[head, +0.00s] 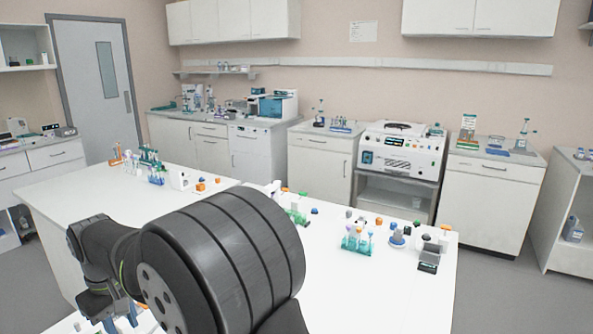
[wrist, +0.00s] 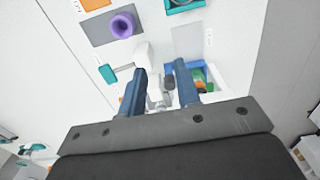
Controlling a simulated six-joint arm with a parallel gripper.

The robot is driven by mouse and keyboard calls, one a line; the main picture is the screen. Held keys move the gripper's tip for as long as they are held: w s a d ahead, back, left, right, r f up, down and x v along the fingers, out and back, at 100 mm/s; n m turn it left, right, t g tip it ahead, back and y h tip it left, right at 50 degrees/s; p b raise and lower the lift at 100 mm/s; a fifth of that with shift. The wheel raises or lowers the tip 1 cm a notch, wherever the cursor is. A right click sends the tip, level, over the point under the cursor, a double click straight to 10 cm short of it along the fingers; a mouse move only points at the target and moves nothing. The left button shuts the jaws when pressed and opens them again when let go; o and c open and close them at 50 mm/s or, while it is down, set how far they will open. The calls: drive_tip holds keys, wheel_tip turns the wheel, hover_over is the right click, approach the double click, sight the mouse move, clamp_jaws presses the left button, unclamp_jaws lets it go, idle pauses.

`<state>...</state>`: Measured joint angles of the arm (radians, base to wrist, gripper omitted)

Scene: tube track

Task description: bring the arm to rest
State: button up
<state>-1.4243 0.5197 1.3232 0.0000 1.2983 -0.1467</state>
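My arm fills the lower left of the head view, with a large dark joint in front of the white table (head: 385,300). In the head view the fingertips cannot be made out; the lower end of the arm is at the bottom left. Below the fingers in the wrist view are a white device (wrist: 145,58) and a blue tray (wrist: 207,72) with small coloured items, partly hidden by the right finger.
In the wrist view a purple ring-shaped piece (wrist: 123,25) sits on a grey patch, and a teal block (wrist: 107,74) lies left of the fingers. In the head view a teal tube rack (head: 356,242) and several small items stand along the table's far right side. Its front right is clear.

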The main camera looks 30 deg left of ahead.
drive_tip(key=s+a+r, duration=0.2)
drive_tip(key=s+r, duration=0.2)
drive_tip(key=shift+a, duration=0.3)
drive_tip(key=shift+o, duration=0.4)
